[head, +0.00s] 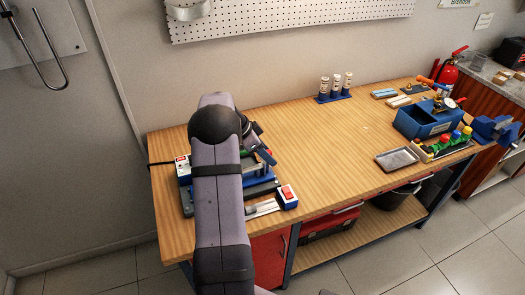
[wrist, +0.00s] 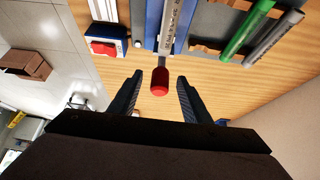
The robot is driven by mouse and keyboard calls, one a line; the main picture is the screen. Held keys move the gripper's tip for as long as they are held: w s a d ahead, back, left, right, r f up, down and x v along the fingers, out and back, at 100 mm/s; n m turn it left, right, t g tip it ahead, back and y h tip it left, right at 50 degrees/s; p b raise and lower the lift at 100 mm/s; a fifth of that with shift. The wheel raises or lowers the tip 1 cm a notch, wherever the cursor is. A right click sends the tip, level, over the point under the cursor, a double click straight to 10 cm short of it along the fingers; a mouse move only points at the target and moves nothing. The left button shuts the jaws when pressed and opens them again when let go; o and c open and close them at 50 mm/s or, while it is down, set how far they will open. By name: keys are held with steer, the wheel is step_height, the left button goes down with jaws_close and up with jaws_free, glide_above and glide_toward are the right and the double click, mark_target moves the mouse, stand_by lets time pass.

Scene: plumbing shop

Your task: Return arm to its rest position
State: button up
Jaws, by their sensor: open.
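My gripper (wrist: 159,77) is open in the wrist view, its two dark fingers spread apart with nothing shut between them. A red rounded end (wrist: 160,84) shows in line with the gap; I cannot tell how far past the fingertips it is. In the head view my gripper (head: 266,157) is over the left part of the wooden bench (head: 305,140), partly hidden behind my arm. That box also shows in the wrist view (wrist: 103,47).
A green pipe (wrist: 246,33) and a grey pipe (wrist: 273,38) lie by the fixture. Small bottles (head: 336,86) stand at the bench's back. A grey tray (head: 397,159), blue toolbox (head: 425,122) and blue vise (head: 492,128) are at right. The bench middle is clear.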

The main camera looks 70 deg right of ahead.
steer(key=shift+s+d+f, duration=0.25)
steer(key=shift+s+f, duration=0.05)
steer(key=shift+f, duration=0.25)
steer(key=c, duration=0.9)
steer(key=shift+w+a, duration=0.1)
steer(key=shift+w, duration=0.05)
steer(key=shift+w+a+b, duration=0.95)
steer(key=shift+b, duration=0.3)
steer(key=shift+w, duration=0.1)
